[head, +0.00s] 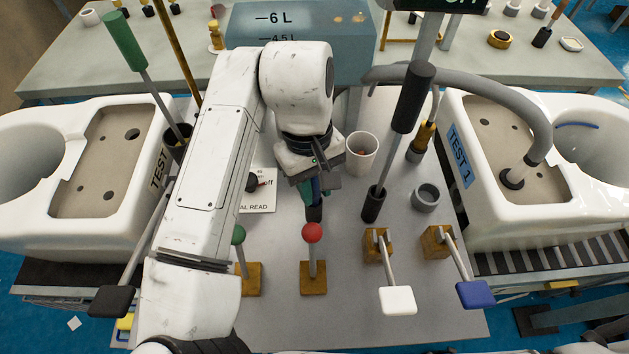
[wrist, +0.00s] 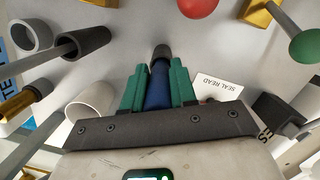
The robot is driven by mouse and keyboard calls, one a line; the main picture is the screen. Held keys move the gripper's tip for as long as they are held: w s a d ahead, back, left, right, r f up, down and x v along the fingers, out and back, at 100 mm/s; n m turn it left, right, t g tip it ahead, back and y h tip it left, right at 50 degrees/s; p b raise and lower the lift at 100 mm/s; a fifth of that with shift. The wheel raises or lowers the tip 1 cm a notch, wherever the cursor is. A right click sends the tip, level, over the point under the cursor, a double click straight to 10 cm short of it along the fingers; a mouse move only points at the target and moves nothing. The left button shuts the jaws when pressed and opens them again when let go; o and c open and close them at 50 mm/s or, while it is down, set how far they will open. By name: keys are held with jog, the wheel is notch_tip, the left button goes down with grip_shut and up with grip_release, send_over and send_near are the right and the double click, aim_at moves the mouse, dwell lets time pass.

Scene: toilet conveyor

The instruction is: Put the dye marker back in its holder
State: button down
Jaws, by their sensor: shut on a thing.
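My gripper (head: 312,188) is shut on a blue marker with a dark end, held over the grey bench. In the wrist view the green fingers of my gripper (wrist: 157,84) clasp both sides of the blue marker (wrist: 158,90), its dark end pointing away from the palm. In the head view the marker (head: 314,212) hangs down, partly hidden by my wrist. A short grey ring-shaped cup (head: 425,198) stands to the right, apart from the marker; it also shows in the wrist view (wrist: 30,36). A white cup (head: 361,154) with something reddish inside stands nearer. I cannot tell which is the holder.
A black-handled rod stands in a black base (head: 373,204) right of my gripper. Red-knobbed (head: 312,233) and green-knobbed (head: 238,235) levers, a white-ended lever (head: 398,300) and a blue-ended lever (head: 475,294) line the front. White toilets flank the bench. A printed card (head: 260,192) lies left.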

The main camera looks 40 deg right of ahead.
jog(key=shift+f, duration=0.25)
jog(key=c, duration=0.8)
grip_release()
jog(key=shift+r, duration=0.1)
jog(key=r, duration=0.3)
jog(key=w+r, duration=0.1)
jog(key=r, duration=0.6)
jog(key=shift+w+d+r, duration=0.15)
jog(key=shift+w+r, duration=0.15)
jog(key=shift+w, duration=0.1)
